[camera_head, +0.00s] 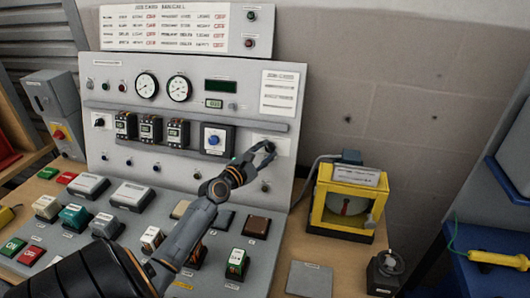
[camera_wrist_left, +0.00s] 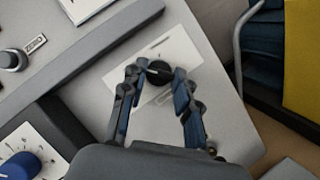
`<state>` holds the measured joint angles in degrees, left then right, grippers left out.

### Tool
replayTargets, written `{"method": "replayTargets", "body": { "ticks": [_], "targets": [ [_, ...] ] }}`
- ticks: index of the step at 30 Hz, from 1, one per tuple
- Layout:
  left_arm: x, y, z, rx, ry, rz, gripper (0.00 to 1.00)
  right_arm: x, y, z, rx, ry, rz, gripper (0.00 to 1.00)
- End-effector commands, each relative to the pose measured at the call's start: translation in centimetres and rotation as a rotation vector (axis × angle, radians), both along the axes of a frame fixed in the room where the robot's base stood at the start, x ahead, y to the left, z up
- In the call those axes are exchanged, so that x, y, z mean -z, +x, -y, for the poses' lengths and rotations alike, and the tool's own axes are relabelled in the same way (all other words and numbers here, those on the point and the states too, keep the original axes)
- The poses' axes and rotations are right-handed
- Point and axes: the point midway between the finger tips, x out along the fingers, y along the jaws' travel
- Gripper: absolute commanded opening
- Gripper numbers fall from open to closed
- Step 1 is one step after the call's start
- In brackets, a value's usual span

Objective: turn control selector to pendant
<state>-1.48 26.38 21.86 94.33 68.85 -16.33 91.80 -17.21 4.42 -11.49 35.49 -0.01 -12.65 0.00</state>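The control selector is a round black knob on a white plate (camera_head: 283,145) at the right side of the grey panel. In the left wrist view the knob (camera_wrist_left: 158,73) sits between my left gripper's fingertips (camera_wrist_left: 156,76), with the fingers spread to either side of it. The gripper is open around the knob; whether a fingertip touches it I cannot tell. In the head view my left gripper (camera_head: 262,152) reaches up to the plate and hides most of the knob. The plate's lettering is too small to read. My right gripper is not in view.
A blue knob (camera_head: 213,139) on a dark-framed plate lies left of the selector. Breakers (camera_head: 150,130) and gauges (camera_head: 146,86) fill the panel. Several buttons cover the sloped desk below. A yellow-framed device (camera_head: 345,203) stands right of the panel. The wall area above it is free.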

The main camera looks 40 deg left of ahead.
Motion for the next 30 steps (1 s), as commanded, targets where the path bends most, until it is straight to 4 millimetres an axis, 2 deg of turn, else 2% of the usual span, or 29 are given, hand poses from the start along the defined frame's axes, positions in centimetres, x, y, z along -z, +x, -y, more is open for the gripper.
{"method": "replayTargets", "body": {
  "ticks": [14, 23, 30],
  "targets": [
    [-0.2, 0.0, -0.1, 0.037, 0.089, -0.050, 0.00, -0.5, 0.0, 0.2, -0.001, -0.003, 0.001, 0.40],
    [-0.6, 0.0, -0.2, 0.123, 0.295, -0.164, 0.00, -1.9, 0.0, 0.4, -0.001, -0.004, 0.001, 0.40],
    [-1.0, 0.0, -0.3, 0.202, 0.483, -0.268, 0.00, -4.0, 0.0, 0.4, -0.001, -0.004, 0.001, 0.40]
  ]
}}
